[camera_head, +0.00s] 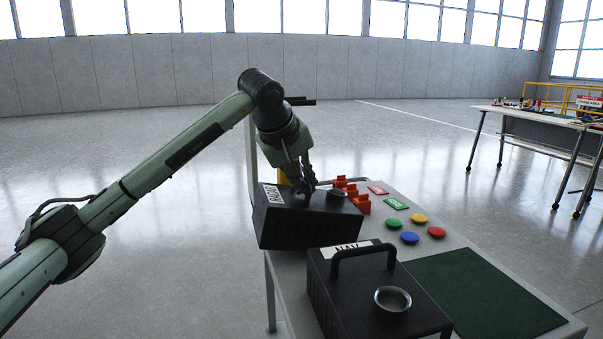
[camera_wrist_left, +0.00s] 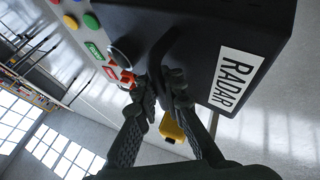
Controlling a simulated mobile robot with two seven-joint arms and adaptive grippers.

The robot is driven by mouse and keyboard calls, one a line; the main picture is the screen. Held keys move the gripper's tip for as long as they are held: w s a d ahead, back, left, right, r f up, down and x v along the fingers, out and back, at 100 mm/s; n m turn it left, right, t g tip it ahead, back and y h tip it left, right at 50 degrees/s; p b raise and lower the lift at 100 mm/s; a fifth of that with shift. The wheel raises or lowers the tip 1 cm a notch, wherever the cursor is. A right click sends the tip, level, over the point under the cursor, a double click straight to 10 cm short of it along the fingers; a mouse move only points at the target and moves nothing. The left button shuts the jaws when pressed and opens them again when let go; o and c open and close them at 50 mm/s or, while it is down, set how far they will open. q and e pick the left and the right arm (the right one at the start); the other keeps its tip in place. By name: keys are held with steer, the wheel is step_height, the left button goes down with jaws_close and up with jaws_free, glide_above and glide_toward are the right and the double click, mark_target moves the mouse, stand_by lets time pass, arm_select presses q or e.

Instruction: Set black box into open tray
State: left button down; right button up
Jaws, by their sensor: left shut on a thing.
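A black box labelled RADAR (camera_head: 310,226) hangs at the left edge of the table, slightly tilted. My left gripper (camera_head: 304,187) is shut on its handle from above. In the left wrist view the fingers (camera_wrist_left: 166,82) close around the dark handle, beside the RADAR box (camera_wrist_left: 205,40) with its white label. A second black box, labelled NAV (camera_head: 345,290), stands nearer on the table, with an upright handle and a round metal cup (camera_head: 392,299) on top. I cannot make out an open tray. Whether the RADAR box touches the table is hidden. My right gripper is not in view.
The grey table (camera_head: 457,244) carries a dark green mat (camera_head: 485,293), several coloured discs (camera_head: 410,238), a green tag (camera_head: 396,203), a red tag (camera_head: 377,190) and orange-red pieces (camera_head: 357,196). A yellow object (camera_head: 283,178) is behind the gripper. Another table (camera_head: 545,117) stands far right.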

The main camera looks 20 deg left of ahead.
arm_select(q)
steer(key=shift+f, duration=0.5)
steer(key=shift+d+f, duration=0.1)
steer(key=shift+f, duration=0.3)
steer(key=c, duration=2.1)
jaws_free()
steer(key=shift+f, duration=0.2)
steer(key=shift+c, duration=0.2)
steer(key=o, duration=0.5)
steer(key=shift+r, duration=0.1)
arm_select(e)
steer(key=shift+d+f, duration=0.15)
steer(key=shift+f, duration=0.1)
arm_select(q)
steer(key=shift+s, duration=0.1)
steer(key=v, duration=1.1)
steer(key=shift+s+r, duration=0.1)
steer(key=shift+r, duration=0.25)
steer(key=shift+s+r, duration=0.15)
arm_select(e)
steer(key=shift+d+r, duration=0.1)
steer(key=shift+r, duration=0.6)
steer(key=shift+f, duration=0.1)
